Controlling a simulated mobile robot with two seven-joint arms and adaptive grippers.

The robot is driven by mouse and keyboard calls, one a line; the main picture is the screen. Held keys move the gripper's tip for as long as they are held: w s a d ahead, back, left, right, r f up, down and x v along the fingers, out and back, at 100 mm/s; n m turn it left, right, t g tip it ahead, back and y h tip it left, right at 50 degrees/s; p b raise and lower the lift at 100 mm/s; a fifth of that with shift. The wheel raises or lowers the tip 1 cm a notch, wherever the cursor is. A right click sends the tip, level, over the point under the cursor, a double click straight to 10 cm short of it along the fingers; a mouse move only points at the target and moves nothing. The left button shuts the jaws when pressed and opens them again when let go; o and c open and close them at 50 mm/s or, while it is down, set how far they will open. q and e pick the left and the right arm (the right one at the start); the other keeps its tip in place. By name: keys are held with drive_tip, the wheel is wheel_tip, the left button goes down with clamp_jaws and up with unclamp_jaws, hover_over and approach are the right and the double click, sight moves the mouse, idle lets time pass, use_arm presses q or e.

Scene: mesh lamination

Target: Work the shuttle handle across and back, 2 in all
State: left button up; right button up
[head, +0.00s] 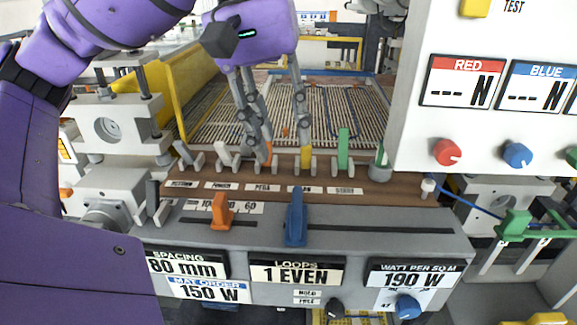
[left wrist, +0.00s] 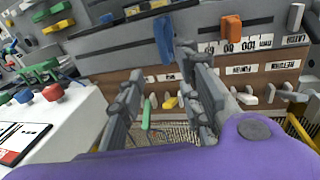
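No part is labelled as the shuttle handle, so I cannot tell which it is. A blue upright handle (head: 295,218) stands in a long slot in the grey front panel; it also shows in the left wrist view (left wrist: 164,40). An orange slider (head: 221,212) sits left of it by a scale. My left gripper (head: 285,156) is open, pointing down over the wooden strip behind the blue handle, apart from that handle. Its fingertips are close to an orange lever and a yellow lever (head: 306,156); contact is unclear. Its spread fingers show in the left wrist view (left wrist: 163,80). My right gripper is not in view.
The wooden strip (head: 400,190) carries several levers, including a green one (head: 343,148). A ribbed mesh bed (head: 340,110) lies behind. A white control box (head: 490,120) with coloured knobs stands at right. A green part (head: 515,224) with a blue line sits below it.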

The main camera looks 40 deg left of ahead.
sight(296, 204)
use_arm(q)
drive_tip(key=b+x, duration=0.1)
drive_tip(key=x, duration=0.2)
drive_tip(key=s+b+x, duration=0.1)
drive_tip(key=b+x, duration=0.1)
drive_tip(key=x, duration=0.2)
drive_tip(key=b+x, duration=0.2)
drive_tip(key=x, duration=0.2)
drive_tip(key=shift+s+d, duration=0.35)
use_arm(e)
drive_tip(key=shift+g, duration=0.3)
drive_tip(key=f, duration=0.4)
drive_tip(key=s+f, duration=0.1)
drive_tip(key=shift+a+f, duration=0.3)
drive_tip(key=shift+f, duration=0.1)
use_arm(q)
clamp_jaws()
